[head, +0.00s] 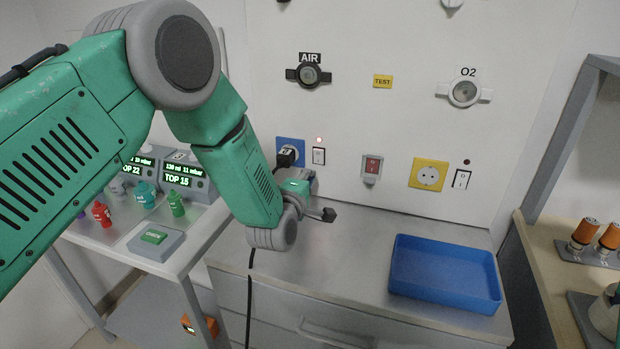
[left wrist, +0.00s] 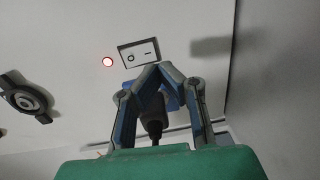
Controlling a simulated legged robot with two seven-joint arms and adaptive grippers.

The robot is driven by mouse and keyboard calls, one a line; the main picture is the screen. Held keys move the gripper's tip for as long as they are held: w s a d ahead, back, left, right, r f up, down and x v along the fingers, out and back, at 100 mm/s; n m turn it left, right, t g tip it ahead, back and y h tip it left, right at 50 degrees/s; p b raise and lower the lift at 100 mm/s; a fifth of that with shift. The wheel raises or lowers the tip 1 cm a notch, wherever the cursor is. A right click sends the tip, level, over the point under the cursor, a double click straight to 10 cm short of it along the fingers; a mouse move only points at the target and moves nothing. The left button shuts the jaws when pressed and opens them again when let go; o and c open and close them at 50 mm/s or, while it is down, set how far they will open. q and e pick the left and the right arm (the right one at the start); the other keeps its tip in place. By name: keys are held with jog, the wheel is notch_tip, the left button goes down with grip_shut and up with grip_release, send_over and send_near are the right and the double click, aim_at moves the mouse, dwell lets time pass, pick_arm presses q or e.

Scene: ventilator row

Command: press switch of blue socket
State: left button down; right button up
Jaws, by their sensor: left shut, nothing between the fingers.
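The blue socket (head: 285,144) is on the white wall panel with a black plug (head: 287,157) in it. Its white switch (head: 318,156) is just right of it, under a lit red lamp (head: 319,140). My left gripper (head: 304,176) is shut and empty, below the socket and switch, facing the wall; its fingertips are hard to see there. In the left wrist view its closed fingertips (left wrist: 159,68) are at the edge of the switch (left wrist: 138,53); I cannot tell whether they touch. The fingers partly hide the blue socket (left wrist: 171,99) and the plug (left wrist: 152,126). My right gripper is not in view.
A yellow socket (head: 428,174) with its own switch (head: 461,179) and an unlit lamp is further right. A red rocker switch (head: 372,167) is between the sockets. A blue tray (head: 445,276) is on the counter. A black cable (head: 249,300) hangs down in front.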

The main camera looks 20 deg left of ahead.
pick_arm(q)
jog(key=s, duration=0.5)
jog(key=s+f, duration=0.1)
jog(key=s, duration=0.2)
jog(key=shift+s+d, duration=0.2)
jog(key=shift+d, duration=0.2)
jog(key=shift+s+a+f, duration=0.2)
jog(key=shift+s+a, duration=0.15)
jog(key=shift+a, duration=0.2)
jog(key=shift+d, duration=0.15)
